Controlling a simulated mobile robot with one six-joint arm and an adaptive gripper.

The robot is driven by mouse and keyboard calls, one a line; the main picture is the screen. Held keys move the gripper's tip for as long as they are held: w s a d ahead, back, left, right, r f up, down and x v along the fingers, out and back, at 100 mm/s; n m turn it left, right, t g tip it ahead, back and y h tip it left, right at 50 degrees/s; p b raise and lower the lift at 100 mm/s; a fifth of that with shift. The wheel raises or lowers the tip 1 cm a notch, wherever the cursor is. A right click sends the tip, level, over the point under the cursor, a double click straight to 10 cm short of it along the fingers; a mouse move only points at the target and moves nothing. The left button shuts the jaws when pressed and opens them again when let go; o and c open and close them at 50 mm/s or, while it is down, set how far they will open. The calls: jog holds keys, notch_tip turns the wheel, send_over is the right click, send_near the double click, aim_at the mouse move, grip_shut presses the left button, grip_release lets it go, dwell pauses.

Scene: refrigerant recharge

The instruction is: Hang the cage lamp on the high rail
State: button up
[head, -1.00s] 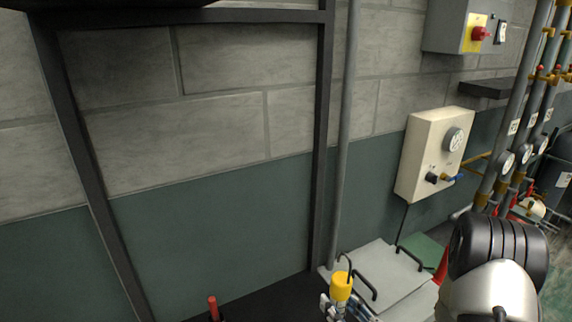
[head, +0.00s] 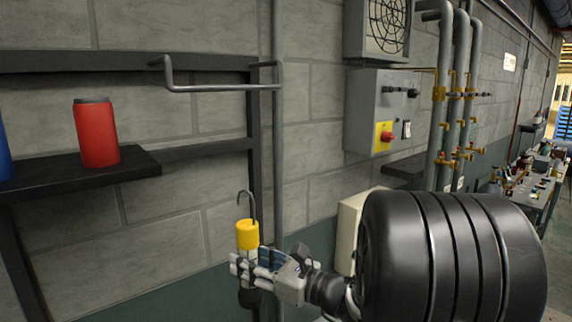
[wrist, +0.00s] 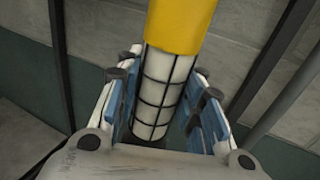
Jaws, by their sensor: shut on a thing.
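The cage lamp (head: 247,235) has a yellow cap with a grey hook on top and a white caged body. It stands upright in my gripper (head: 256,268), which is shut on the caged body. In the wrist view the lamp (wrist: 163,88) sits between the blue pads of my gripper (wrist: 165,115). The high rail (head: 222,87) is a grey horizontal bar on two bent arms, fixed to the dark frame on the wall. The hook is below the rail and apart from it, under its right half.
A red canister (head: 96,132) stands on a dark shelf (head: 75,174) at left, with part of a blue one (head: 5,150) at the edge. A vertical pipe (head: 277,150) runs just right of the lamp. A grey switch box (head: 383,112) is on the wall further right.

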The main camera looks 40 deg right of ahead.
jog(key=s+d+r+m+t+h+p, duration=0.1)
jog(key=s+d+r+h+p, duration=0.2)
jog(key=r, duration=1)
jog(key=s+d+r+m+h+p, duration=0.1)
jog(key=s+d+r+m+p, duration=0.15)
jog(key=r+p, duration=0.65)
jog(key=w+a+b, duration=0.3)
jog(key=w+b, duration=0.4)
jog(key=w, duration=0.6)
jog(key=shift+w+a+f+n, duration=0.15)
jog(key=shift+a+f+n, duration=0.25)
jog(key=shift+n, duration=0.05)
jog(key=o, duration=1.4)
jog(key=shift+c, duration=0.2)
jog(key=shift+f, duration=0.1)
